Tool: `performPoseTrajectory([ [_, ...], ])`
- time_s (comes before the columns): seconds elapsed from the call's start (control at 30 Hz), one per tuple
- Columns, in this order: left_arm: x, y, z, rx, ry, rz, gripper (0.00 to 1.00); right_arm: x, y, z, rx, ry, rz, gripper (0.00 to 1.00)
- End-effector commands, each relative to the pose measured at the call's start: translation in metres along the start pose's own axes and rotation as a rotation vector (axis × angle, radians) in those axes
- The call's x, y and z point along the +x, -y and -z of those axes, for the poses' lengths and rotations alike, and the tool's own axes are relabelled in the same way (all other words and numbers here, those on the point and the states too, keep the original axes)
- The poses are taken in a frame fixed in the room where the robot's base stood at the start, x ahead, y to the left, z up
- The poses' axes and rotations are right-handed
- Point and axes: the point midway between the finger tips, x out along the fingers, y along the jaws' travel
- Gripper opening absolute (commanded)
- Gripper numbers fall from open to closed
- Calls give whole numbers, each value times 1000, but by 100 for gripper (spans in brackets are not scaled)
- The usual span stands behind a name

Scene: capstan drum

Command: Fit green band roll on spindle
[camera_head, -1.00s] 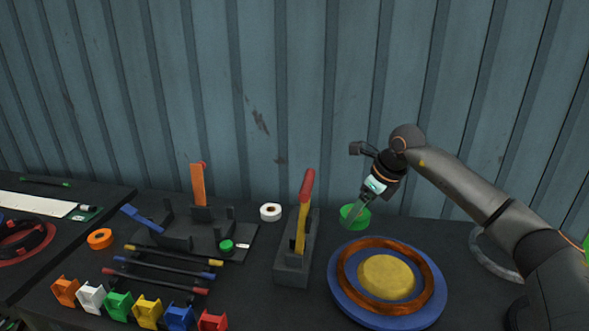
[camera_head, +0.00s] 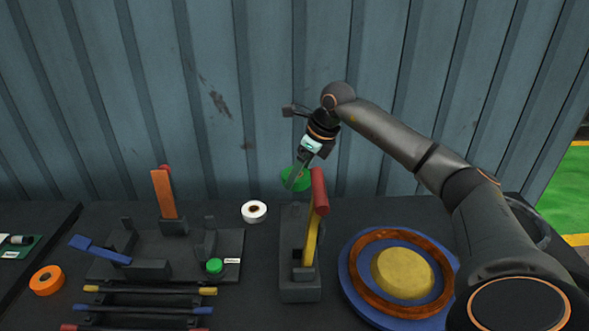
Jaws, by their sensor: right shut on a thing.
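The green band roll (camera_head: 302,184) is in my right gripper (camera_head: 293,179), which is shut on it. The roll is held up in front of the wall, behind and just left of the red handle of a dark stand (camera_head: 300,291). The gripper fingers cover part of the roll. The stand has a yellow lever (camera_head: 311,238) with a red handle (camera_head: 319,192) standing up. I cannot make out clearly which part is the spindle. My left gripper is not in view.
A white roll (camera_head: 254,211) and an orange roll (camera_head: 47,281) lie on the dark bench. A dark fixture (camera_head: 150,268) with an upright orange lever (camera_head: 164,193) stands at left. A blue drum (camera_head: 353,290) with a brown ring and yellow centre lies at right.

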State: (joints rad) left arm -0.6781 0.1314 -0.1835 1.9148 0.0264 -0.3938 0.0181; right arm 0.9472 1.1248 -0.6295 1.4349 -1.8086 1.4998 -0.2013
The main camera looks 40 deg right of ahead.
Motion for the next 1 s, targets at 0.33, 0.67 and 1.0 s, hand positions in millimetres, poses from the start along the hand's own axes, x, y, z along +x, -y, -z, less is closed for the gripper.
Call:
performPoseTrajectory([
  [0.33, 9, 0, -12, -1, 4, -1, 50, 14, 0, 6, 0, 0, 0, 24],
  [0.67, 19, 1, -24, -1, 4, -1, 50, 30, 0, 12, 0, 0, 0, 24],
  [1.0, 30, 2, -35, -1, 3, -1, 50, 45, 0, 19, 0, 0, 0, 24],
])
